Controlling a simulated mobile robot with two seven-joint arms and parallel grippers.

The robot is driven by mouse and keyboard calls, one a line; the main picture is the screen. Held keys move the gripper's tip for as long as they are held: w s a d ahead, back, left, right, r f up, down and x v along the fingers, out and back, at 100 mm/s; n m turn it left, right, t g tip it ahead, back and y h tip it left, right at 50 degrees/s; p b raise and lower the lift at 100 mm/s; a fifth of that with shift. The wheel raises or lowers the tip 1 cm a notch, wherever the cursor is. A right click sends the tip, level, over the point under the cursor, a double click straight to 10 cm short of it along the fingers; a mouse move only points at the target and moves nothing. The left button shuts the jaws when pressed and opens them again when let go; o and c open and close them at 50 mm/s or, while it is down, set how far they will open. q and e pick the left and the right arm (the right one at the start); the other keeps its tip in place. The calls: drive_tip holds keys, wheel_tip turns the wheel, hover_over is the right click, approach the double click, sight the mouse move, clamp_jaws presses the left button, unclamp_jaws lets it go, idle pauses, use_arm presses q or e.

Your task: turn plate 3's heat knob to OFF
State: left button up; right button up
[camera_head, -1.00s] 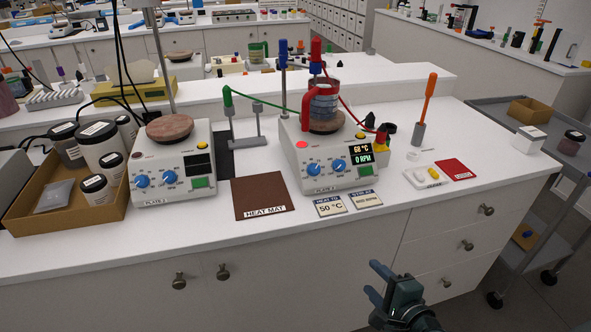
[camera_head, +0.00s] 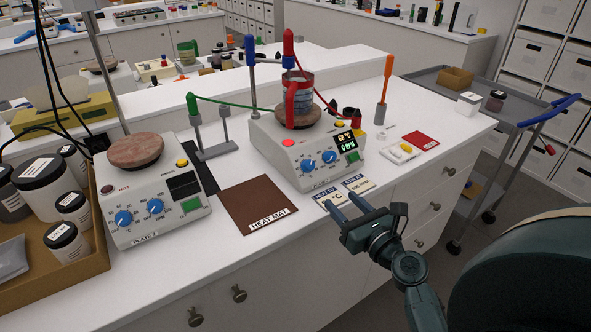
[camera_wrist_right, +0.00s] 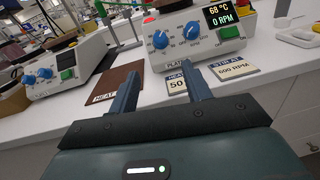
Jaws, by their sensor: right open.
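The right hotplate (camera_head: 300,150) is white, with two blue knobs on its front; its number is too small to read surely. Its left knob (camera_head: 308,166) and right knob (camera_head: 329,157) also show in the right wrist view, left knob (camera_wrist_right: 160,40) and right knob (camera_wrist_right: 192,30). Its display (camera_wrist_right: 221,14) reads 68 °C and 0 RPM. The knob pointers are too small to read. My right gripper (camera_head: 340,197) is open and empty, in front of this hotplate by the bench's front edge, apart from the knobs. My left gripper is out of view.
A red-collared beaker (camera_head: 297,100) stands on the right hotplate. The left hotplate (camera_head: 150,205), marked PLATE 2, stands beyond the brown heat mat (camera_head: 255,200). Cards (camera_head: 358,184) lie before the right hotplate. An orange-handled tool (camera_head: 386,85) stands at right.

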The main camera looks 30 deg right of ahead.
sight(312, 168)
drive_tip(key=shift+m, duration=0.4)
drive_tip(key=w, duration=1.1)
drive_tip(key=shift+w+d+r+b, duration=0.1)
drive_tip(key=shift+w+b, duration=0.25)
drive_tip(key=shift+w, duration=0.45)
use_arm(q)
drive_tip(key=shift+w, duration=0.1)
use_arm(e)
drive_tip(key=shift+w, duration=0.4)
drive_tip(key=c, duration=1)
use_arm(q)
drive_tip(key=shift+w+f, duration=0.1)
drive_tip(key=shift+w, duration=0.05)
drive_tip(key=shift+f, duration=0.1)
